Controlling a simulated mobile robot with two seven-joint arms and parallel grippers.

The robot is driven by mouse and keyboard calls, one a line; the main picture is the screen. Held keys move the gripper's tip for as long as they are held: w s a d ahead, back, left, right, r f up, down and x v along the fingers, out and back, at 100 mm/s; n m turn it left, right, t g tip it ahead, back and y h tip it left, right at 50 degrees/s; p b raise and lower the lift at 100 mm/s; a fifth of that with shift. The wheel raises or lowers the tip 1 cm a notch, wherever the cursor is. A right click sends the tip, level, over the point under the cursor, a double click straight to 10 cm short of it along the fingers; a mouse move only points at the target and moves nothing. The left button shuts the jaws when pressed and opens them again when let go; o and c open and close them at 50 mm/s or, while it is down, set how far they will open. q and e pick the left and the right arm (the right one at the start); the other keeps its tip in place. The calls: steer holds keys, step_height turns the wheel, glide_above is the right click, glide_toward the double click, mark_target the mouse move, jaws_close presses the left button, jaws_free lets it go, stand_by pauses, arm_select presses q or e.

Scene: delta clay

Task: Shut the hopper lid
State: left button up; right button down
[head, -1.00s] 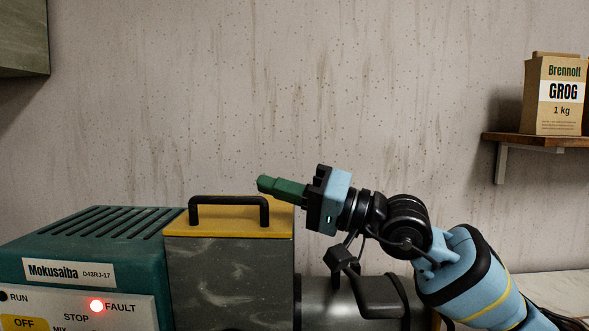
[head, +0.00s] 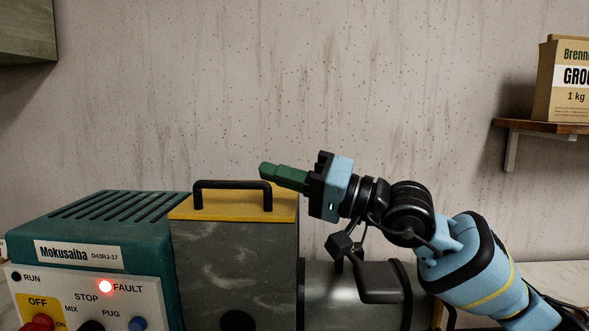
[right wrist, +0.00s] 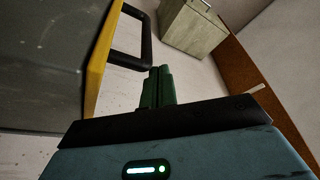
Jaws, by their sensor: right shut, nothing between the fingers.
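The hopper is a grey, marbled box (head: 235,270) with a yellow lid (head: 225,214) lying flat on top, and the lid looks down. A black bar handle (head: 232,184) stands on the lid. My right gripper (head: 263,171), with green fingers, is shut and empty. In the head view its tips appear just above the right end of the handle; I cannot tell whether they touch. In the right wrist view the fingers (right wrist: 158,72) are together beside the black handle (right wrist: 135,40), and the yellow lid edge (right wrist: 100,60) is at left. My left gripper is not in view.
The teal machine (head: 100,215) with a control panel (head: 90,300) is left of the hopper; its red FAULT light is lit. A metal cylinder (head: 350,290) lies right of the hopper. A shelf (head: 545,127) holds a GROG box (head: 570,85). The space above the lid is open.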

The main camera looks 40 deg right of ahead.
step_height(320, 180, up, 3)
steer(key=shift+r, duration=0.1)
arm_select(q)
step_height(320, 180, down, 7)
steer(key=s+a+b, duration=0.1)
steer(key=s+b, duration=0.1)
steer(key=b, duration=0.5)
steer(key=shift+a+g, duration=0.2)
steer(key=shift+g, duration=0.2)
arm_select(e)
steer(key=s+a, duration=0.3)
steer(key=s, duration=0.4)
steer(key=s+a+r, duration=0.1)
steer(key=s+a, duration=0.3)
steer(key=s, duration=0.3)
steer(key=shift+r, duration=0.15)
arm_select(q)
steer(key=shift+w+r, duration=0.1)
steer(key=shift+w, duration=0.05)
